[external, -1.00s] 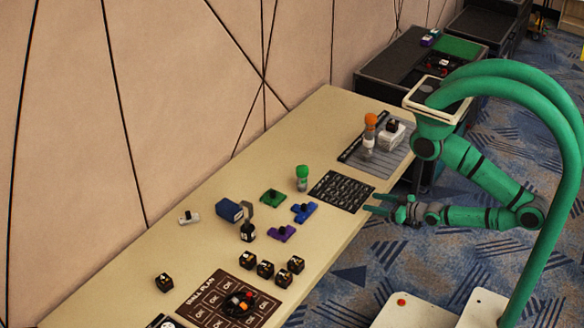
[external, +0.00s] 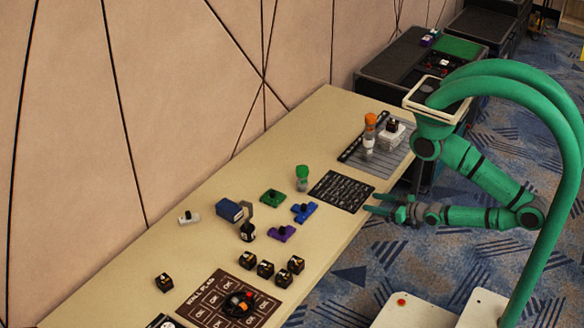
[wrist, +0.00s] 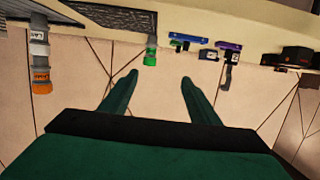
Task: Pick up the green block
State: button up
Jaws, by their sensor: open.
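The green block (external: 271,197) is a flat green piece with a black knob on top. It lies on the table near its middle in the external view, left of a green-capped bottle (external: 302,178) and behind a blue block (external: 304,211). My gripper (external: 371,203) is open and empty at the table's front edge, well to the right of the green block. Its two fingers (wrist: 160,78) show apart in the wrist view with nothing between them.
A purple block (external: 282,233), a dark blue box (external: 229,211) and a white block (external: 188,218) lie around the green one. Several black cubes (external: 265,269) stand nearer left. A black mat (external: 342,191) lies between my gripper and the bottle. The patterned wall borders the table's back.

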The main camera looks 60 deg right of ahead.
jog(key=c, duration=0.5)
jog(key=shift+o, duration=0.2)
jog(key=shift+n+y, duration=0.4)
jog(key=shift+n, duration=0.2)
jog(key=w+a+f, duration=0.1)
jog(key=w, duration=0.3)
jog(key=w+a+f, duration=0.2)
jog(key=w, duration=0.3)
jog(key=w+a+f, duration=0.1)
jog(key=w+a, duration=0.1)
jog(key=w, duration=0.2)
jog(key=shift+w+f, duration=0.25)
jog(key=shift+w, duration=0.05)
jog(key=m+g, duration=0.1)
jog(key=g, duration=0.1)
send_near(275, 192)
jog(key=shift+w+a+h, duration=0.1)
jog(key=shift+a+h, duration=0.1)
jog(key=shift+h, duration=0.2)
jog(key=x, duration=0.5)
jog(key=shift+w+f, duration=0.1)
jog(key=shift+w, duration=0.2)
jog(key=shift+x, duration=2.6)
